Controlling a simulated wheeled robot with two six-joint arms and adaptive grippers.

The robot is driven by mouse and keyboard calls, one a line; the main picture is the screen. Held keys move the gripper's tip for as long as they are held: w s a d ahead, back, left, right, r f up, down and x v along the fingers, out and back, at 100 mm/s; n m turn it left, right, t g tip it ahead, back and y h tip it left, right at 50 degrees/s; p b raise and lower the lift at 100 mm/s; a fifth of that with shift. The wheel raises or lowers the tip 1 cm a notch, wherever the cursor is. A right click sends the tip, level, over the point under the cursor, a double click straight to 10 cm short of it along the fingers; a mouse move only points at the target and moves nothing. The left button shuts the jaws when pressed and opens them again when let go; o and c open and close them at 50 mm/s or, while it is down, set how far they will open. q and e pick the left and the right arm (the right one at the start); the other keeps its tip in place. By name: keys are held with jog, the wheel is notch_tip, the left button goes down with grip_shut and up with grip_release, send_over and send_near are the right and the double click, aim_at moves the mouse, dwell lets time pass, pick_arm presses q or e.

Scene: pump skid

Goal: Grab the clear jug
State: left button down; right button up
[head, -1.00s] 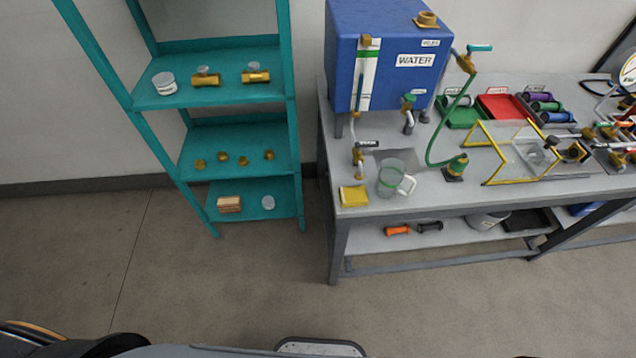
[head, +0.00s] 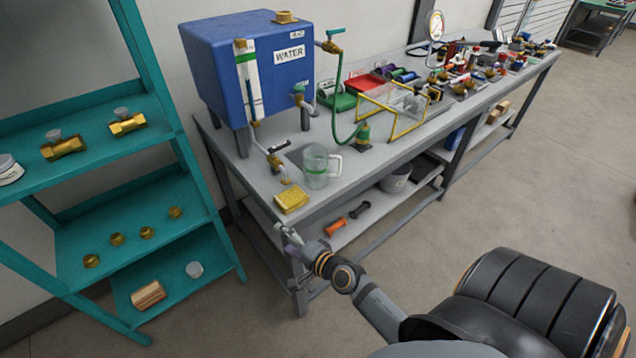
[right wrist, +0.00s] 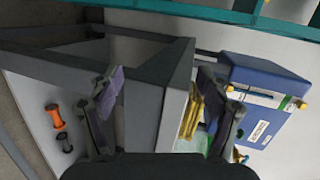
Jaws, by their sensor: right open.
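The clear jug (head: 317,172) stands upright on the grey bench, its handle pointing right in the head view. It is on the near left part of the bench top, in front of the blue water tank. My right gripper (head: 287,235) is open and empty, off the bench's near left corner and apart from the jug. In the right wrist view my open fingers (right wrist: 160,82) frame the bench edge. The jug is hard to make out there, partly hidden by a finger. My left gripper is not in view.
A yellow sponge (head: 291,200) lies near the bench edge, close to the jug. The blue tank (head: 215,75) and its taps stand behind. A green hose fitting (head: 363,133) is to the right. A teal shelf (head: 75,185) stands left. Floor in front is open.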

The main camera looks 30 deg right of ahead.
notch_tip(320, 180, up, 16)
jog(key=m+t+b, duration=0.3)
jog(key=m+t, duration=0.2)
jog(key=m, duration=0.2)
jog(key=m+g+h, duration=0.3)
jog(key=m+h, duration=0.8)
jog(key=m, duration=0.8)
send_near(319, 173)
jog(key=x, duration=0.3)
jog(key=p+x, duration=0.1)
jog(key=x, duration=0.3)
jog(key=shift+r+p, duration=0.3)
jog(key=shift+r, duration=0.05)
jog(key=shift+f+x, duration=0.15)
jog(key=shift+x, duration=0.85)
jog(key=shift+f+x, duration=0.2)
jog(key=shift+x, duration=0.85)
jog(key=shift+f+x, duration=0.15)
jog(key=shift+x, duration=0.85)
jog(key=shift+a+r, duration=0.1)
jog(key=shift+a, duration=0.05)
jog(key=shift+c, duration=0.6)
jog(key=c, duration=0.8)
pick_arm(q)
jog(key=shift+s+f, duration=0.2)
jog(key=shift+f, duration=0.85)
pick_arm(e)
jog(key=shift+c, duration=0.2)
jog(key=shift+r, duration=0.1)
